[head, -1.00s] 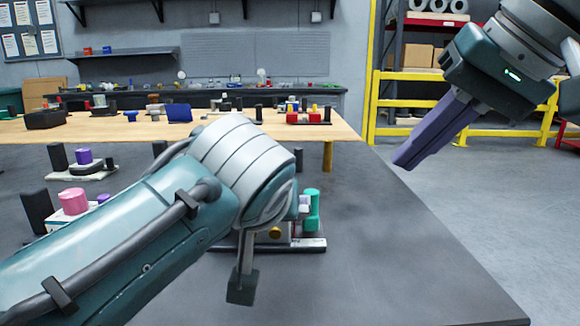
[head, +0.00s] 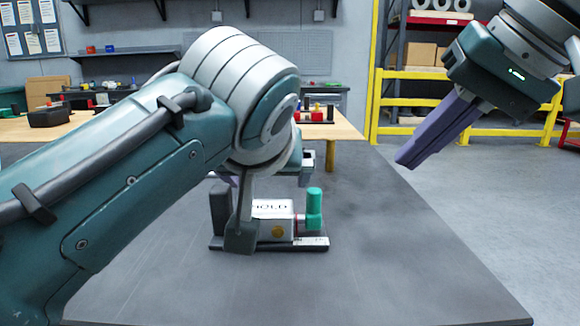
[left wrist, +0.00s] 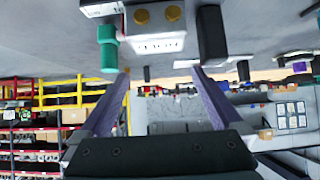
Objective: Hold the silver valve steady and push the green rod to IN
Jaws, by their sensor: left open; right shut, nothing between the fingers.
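The silver valve (head: 272,212) is a block marked HOLD, with a brass disc on its front, on a dark base plate (head: 314,244). The upright green rod (head: 314,208) stands at its right end. In the left wrist view the valve (left wrist: 158,38) appears upside down between and beyond the open purple fingers of my left gripper (left wrist: 161,72); the green rod (left wrist: 108,48) is near one fingertip. I see no contact. In the head view my arm hides most of the left gripper. My right gripper (head: 402,160) is shut and empty, raised at the right, apart from the valve.
A black post (head: 220,208) stands at the plate's left end and also shows in the left wrist view (left wrist: 211,34). The grey table (head: 400,260) is clear right of the valve. A wooden table (head: 345,131) with small items stands behind, with a yellow rail (head: 400,102) at the right.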

